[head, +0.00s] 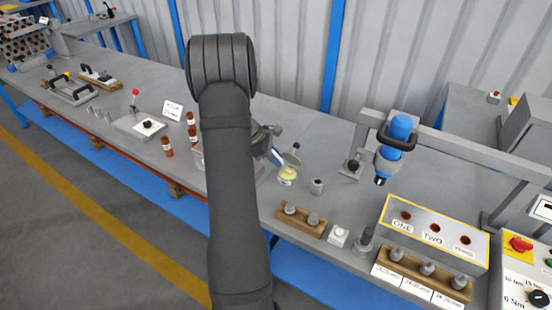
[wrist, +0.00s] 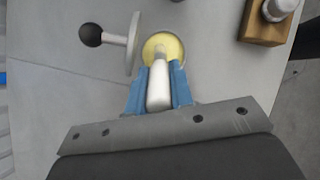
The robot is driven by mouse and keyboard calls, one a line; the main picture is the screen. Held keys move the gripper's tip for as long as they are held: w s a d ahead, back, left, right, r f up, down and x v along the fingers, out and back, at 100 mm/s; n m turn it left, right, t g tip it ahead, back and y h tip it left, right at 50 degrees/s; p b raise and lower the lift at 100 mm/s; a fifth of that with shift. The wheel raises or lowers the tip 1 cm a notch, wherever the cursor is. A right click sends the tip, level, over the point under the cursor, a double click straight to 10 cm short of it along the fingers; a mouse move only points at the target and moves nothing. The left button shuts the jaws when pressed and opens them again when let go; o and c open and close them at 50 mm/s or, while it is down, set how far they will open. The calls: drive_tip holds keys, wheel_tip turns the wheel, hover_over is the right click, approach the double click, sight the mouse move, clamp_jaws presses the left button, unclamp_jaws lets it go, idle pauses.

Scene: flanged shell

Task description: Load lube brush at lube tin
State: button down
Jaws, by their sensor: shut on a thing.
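My gripper (wrist: 162,70) is shut on the lube brush (wrist: 158,92), whose white handle lies between the two blue fingers in the wrist view. The brush's far end overlaps the yellow contents of the lube tin (wrist: 178,46); I cannot tell whether it touches them. In the head view the lube tin (head: 287,175) is a small round tin with a yellow top, on the bench right of my arm.
A grey post with a round plate and black knob (wrist: 92,36) stands left of the tin. A grey cylinder (head: 317,186) stands right of the tin. A wooden block with metal parts (head: 303,217) is nearer the front edge. A blue tool (head: 398,140) hangs at right.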

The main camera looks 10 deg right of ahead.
drive_tip(key=shift+r, duration=3.3)
